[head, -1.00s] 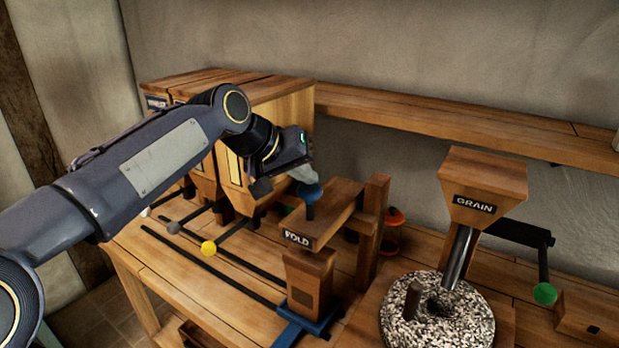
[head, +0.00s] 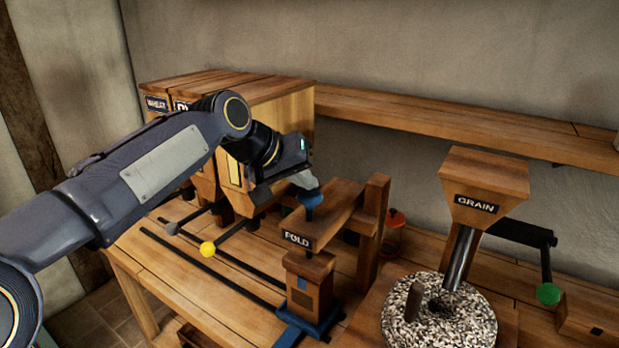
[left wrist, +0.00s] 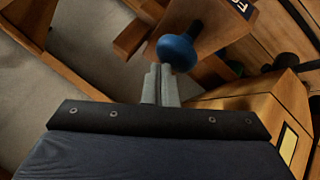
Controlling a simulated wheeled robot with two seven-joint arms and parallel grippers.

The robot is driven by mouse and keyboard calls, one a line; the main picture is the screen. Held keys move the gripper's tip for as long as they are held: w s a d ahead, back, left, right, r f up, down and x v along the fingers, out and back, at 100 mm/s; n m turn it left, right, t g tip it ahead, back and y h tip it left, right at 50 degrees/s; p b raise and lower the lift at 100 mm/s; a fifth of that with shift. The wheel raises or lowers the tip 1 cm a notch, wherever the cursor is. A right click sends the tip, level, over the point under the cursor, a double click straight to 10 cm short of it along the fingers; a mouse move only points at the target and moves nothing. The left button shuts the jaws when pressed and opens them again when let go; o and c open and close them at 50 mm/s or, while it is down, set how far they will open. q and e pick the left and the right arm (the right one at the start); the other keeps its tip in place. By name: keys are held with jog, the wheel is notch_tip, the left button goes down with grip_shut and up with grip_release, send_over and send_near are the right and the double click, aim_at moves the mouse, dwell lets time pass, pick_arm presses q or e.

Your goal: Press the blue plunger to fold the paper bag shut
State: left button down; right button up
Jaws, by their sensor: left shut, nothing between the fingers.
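The blue plunger (head: 310,198) stands on the wooden FOLD press (head: 328,217); it also shows in the left wrist view (left wrist: 178,51). My left gripper (head: 304,180) is shut and empty, with its fingertips at the top of the plunger's knob. In the left wrist view its closed fingertips (left wrist: 160,72) meet the knob's edge; contact looks likely. The brown paper bag (head: 310,290) stands upright on a blue base (head: 291,333) under the press, with a small blue patch on its front. Its top looks flat, partly hidden below the press head. My right gripper is not in view.
Wooden bins (head: 282,97) stand behind my left arm. The GRAIN hopper (head: 484,185) and millstone (head: 437,315) are at right. A shelf (head: 450,110) runs along the wall.

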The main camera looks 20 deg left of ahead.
pick_arm(q)
jog(key=shift+f, duration=0.35)
jog(key=shift+r, duration=0.1)
dwell(0.4)
jog(key=shift+r+p, duration=2.1)
jog(key=shift+r, duration=0.3)
notch_tip(320, 180, up, 5)
jog(key=p, duration=0.4)
jog(key=shift+p, duration=0.3)
